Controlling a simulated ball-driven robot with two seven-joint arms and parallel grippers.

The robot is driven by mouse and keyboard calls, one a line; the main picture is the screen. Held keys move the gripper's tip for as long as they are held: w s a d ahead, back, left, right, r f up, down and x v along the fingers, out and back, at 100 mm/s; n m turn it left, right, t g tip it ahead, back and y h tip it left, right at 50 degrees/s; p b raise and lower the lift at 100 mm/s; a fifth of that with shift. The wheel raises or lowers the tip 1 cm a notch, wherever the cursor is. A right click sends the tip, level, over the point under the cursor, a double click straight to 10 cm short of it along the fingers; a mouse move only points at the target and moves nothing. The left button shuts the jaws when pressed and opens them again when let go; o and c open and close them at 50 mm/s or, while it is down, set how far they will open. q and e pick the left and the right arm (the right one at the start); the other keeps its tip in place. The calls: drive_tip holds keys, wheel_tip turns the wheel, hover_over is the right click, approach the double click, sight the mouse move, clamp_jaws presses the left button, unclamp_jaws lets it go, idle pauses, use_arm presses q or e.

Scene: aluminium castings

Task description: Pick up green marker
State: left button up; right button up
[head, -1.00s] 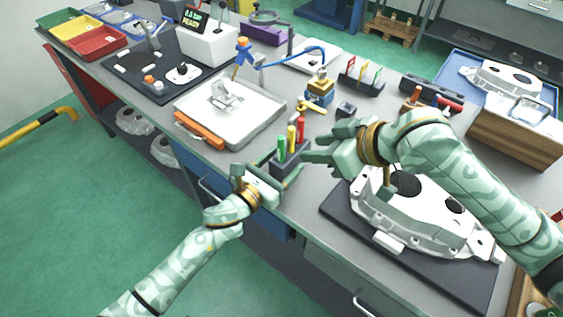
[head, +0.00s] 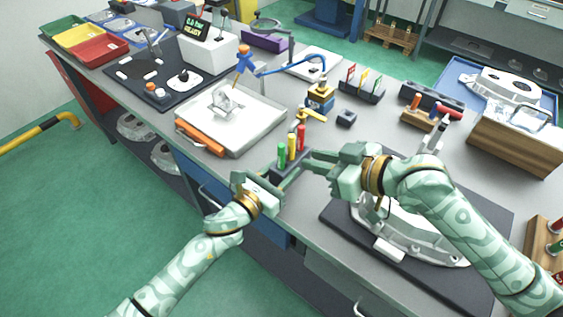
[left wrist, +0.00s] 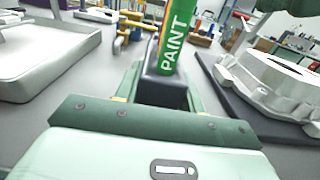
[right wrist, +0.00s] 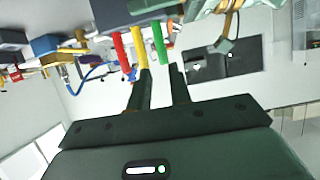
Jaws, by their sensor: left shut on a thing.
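The green marker (head: 281,155) stands upright in a dark holder (head: 289,171) near the table's front edge, beside a yellow and a red marker. In the left wrist view the green marker (left wrist: 174,38) reads "PAINT". My left gripper (head: 279,181) has its fingers on both sides of the holder and is shut on it. My right gripper (head: 308,162) is open, its fingertips close to the markers from the right. In the right wrist view the green marker (right wrist: 159,45) hangs inverted just beyond the parted fingertips (right wrist: 160,70), with nothing clearly between them.
The yellow marker (head: 292,147) and red marker (head: 301,137) stand close to the green one. A large casting (head: 420,232) on a dark mat lies under my right arm. A white tray (head: 262,133) sits to the left. A small dark block (head: 346,119) lies behind.

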sight(281, 165)
drive_tip(key=x, duration=1.1)
drive_tip(key=shift+w+a+r, duration=0.25)
drive_tip(key=shift+a+r, duration=0.05)
drive_tip(key=shift+a, duration=0.1)
clamp_jaws()
